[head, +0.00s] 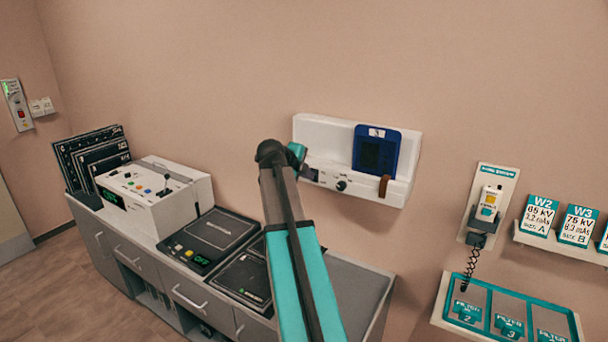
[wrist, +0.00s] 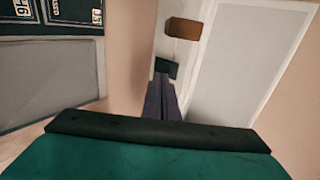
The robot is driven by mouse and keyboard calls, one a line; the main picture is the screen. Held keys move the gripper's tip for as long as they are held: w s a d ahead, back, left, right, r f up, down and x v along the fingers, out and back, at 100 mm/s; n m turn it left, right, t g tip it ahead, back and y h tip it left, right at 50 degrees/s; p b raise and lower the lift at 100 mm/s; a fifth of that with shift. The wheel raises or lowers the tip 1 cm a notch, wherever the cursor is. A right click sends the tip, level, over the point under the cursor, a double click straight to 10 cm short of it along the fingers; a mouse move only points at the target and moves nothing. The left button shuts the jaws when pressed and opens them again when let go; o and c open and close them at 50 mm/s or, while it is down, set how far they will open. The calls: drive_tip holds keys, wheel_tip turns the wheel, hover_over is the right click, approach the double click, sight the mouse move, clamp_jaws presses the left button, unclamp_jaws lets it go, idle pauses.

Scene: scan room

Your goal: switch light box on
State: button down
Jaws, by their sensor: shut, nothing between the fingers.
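A white wall-mounted box (head: 318,133), which I take for the light box, has a blue cassette-like plate (head: 376,150) on its front right. Its lower strip has a dark round knob (head: 341,185) and a brown piece (head: 384,188). My gripper (head: 312,176) is at the strip's left end, left of the knob. In the wrist view its dark fingers (wrist: 161,97) are together and empty, with tips just short of a dark block (wrist: 168,67). I cannot tell whether they touch it. A brown block (wrist: 183,28) lies beyond. A pale grey panel (wrist: 240,60) shows no clear glow.
Below left, a grey cabinet (head: 350,290) carries a white console (head: 165,200), a dark unit with a green display (head: 210,238) and upright dark plates (head: 92,150). At right are a corded handset (head: 488,203), a card shelf (head: 560,245) and a teal tray (head: 445,300).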

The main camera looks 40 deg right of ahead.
drive_tip(key=shift+w+d, duration=0.15)
drive_tip(key=shift+d, duration=0.3)
drive_tip(key=shift+w+d+r+b, duration=0.2)
drive_tip(key=shift+d+b, duration=0.15)
drive_tip(key=shift+b, duration=0.7)
